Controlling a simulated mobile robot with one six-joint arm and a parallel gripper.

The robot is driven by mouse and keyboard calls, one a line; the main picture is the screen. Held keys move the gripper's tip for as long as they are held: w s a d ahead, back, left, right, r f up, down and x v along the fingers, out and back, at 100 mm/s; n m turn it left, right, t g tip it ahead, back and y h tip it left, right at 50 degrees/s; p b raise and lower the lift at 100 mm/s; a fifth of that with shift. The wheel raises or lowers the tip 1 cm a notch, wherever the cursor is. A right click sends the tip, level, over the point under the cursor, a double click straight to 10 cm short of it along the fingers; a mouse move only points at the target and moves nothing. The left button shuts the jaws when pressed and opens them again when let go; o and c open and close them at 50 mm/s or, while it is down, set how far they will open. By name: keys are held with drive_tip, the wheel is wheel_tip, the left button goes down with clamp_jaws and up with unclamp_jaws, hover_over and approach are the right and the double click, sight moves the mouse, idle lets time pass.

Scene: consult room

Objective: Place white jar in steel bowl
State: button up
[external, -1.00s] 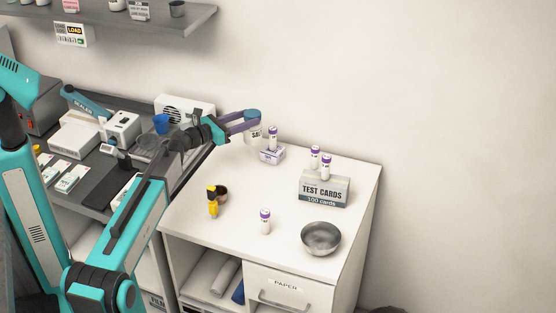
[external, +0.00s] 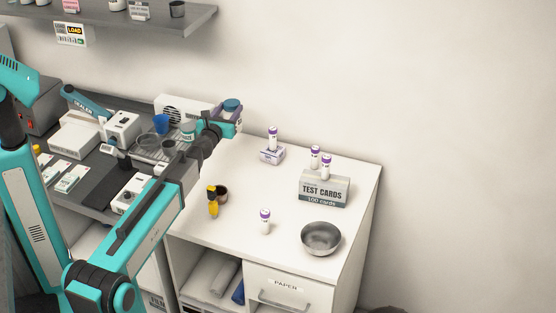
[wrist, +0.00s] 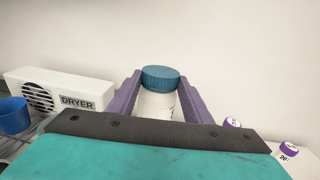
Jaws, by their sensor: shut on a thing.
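The white jar (wrist: 158,104) with a blue lid stands upright between the two purple fingers of my gripper (wrist: 156,98) in the wrist view. My gripper is shut on it. In the external view only the blue lid of the white jar (external: 232,104) shows clearly, and my gripper (external: 230,116) hides most of its body. The jar is above the back left of the white cabinet top. The steel bowl (external: 321,239) sits at the front right of the cabinet top, well apart from the jar, and looks empty.
A test cards box (external: 324,189) with purple-capped vials on it stands behind the bowl. Another capped vial (external: 265,222) stands left of the bowl. A dryer (wrist: 58,91) is at left.

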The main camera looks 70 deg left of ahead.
drive_tip(key=shift+s+d+n+g+y, duration=0.25)
drive_tip(key=shift+n+g+y, duration=0.35)
drive_tip(key=shift+g, duration=0.2)
drive_tip(key=shift+s+d+r+n+g+y, duration=0.1)
drive_tip(key=shift+s+d+n+g+y, duration=0.2)
drive_tip(key=shift+d+n+g+y, duration=0.45)
drive_tip(key=w+d, duration=0.3)
drive_tip(key=d, duration=1.5)
drive_tip(key=w+d+r+g+p, duration=0.1)
drive_tip(key=w+d, duration=0.2)
drive_tip(key=d, duration=1.6)
drive_tip(key=w+d, duration=0.2)
drive_tip(key=d, duration=1.6)
drive_tip(key=shift+w+d+r, duration=0.3)
drive_tip(key=shift+w+d, duration=0.1)
drive_tip(key=shift+f+n+y, duration=0.15)
drive_tip(key=shift+n+y, duration=0.1)
drive_tip(key=shift+g, duration=0.25)
drive_tip(key=shift+f+p, duration=1.25)
drive_tip(key=shift+f, duration=1.5)
drive_tip(key=shift+f, duration=0.1)
